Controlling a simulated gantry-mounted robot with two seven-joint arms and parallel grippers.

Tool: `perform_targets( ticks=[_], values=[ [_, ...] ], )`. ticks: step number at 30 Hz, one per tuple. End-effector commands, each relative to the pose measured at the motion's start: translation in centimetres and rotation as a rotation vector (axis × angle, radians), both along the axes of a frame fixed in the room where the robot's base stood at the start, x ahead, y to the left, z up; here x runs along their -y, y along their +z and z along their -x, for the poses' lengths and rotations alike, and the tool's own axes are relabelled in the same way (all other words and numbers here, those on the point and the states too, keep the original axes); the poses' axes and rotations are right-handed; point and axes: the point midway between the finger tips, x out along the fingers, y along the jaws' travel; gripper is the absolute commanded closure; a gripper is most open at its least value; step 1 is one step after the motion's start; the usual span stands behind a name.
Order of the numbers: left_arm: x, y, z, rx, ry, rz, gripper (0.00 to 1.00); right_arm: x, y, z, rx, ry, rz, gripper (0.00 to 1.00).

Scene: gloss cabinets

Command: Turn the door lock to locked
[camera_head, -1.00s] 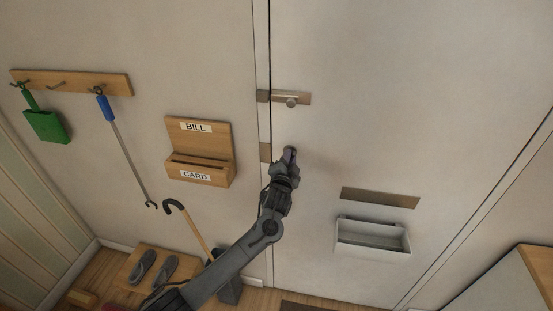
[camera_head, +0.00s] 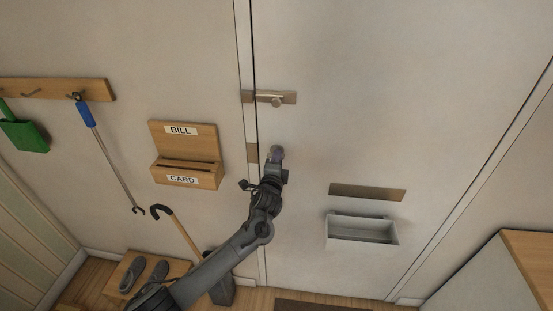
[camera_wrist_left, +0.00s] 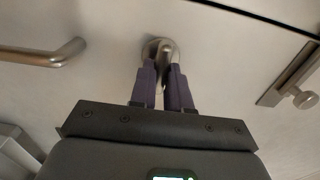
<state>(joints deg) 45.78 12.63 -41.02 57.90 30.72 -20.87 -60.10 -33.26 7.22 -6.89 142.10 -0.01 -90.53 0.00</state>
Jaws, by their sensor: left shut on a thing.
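The door lock (camera_wrist_left: 152,48) is a round metal rose with a thumb-turn on the pale door (camera_head: 340,110). In the wrist view the purple fingers of my left gripper (camera_wrist_left: 165,72) are shut on the thumb-turn, one on each side. In the head view my left gripper (camera_head: 277,157) reaches up to the lock, near the door's left edge, and largely covers it. The exact angle of the thumb-turn is hard to read. My right gripper is not in view.
A slide bolt (camera_head: 275,99) sits above the lock. A metal lever handle (camera_wrist_left: 45,55) shows in the wrist view. A mail slot (camera_head: 367,192) and white basket (camera_head: 361,243) are to the right. A wooden letter holder (camera_head: 190,178) hangs on the left wall.

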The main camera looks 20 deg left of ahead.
Motion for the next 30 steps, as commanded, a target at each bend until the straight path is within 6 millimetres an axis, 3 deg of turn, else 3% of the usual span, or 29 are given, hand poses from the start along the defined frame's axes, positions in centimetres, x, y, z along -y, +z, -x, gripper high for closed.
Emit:
perform_targets(
  ticks=[15,16,20,30],
  values=[
    [-0.07,-0.08,0.0,-0.005,0.001,-0.017,1.0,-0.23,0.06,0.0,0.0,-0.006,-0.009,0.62],
    [-0.07,-0.08,0.0,-0.005,0.001,-0.017,0.79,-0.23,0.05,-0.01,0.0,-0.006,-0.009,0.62],
    [-0.05,-0.06,0.01,-0.005,0.001,-0.017,0.6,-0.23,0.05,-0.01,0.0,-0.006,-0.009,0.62],
    [0.01,-0.05,0.11,-0.003,0.0,-0.017,0.6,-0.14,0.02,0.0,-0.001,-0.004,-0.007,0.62]
  ],
)
